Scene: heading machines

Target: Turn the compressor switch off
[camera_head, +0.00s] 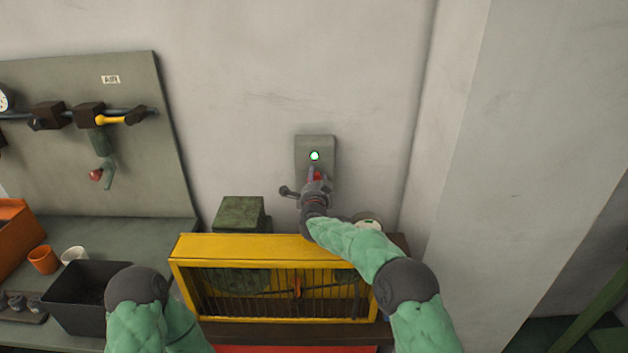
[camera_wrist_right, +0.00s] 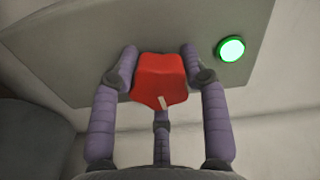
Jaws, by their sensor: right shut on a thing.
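The compressor switch is a red knob (camera_wrist_right: 160,80) with a short pale mark, on a grey wall plate (camera_head: 301,150). A round green light (camera_head: 314,156) glows above the knob in the head view, and it also shows lit in the right wrist view (camera_wrist_right: 231,49). My right gripper (camera_head: 316,178) is at the knob, its fingers shut around it. In the right wrist view the gripper (camera_wrist_right: 160,72) has a finger on each side of the knob and a third below it. The knob is partly hidden in the head view. My left gripper is out of view; only my left arm shows.
A yellow-framed caged box (camera_head: 185,262) stands below the switch, with a green block (camera_head: 240,214) behind it. A panel (camera_head: 140,75) with air valves is on the left wall. A dark bin (camera_head: 75,315) and small cups (camera_head: 43,259) sit on the left bench. Bare wall surrounds the plate.

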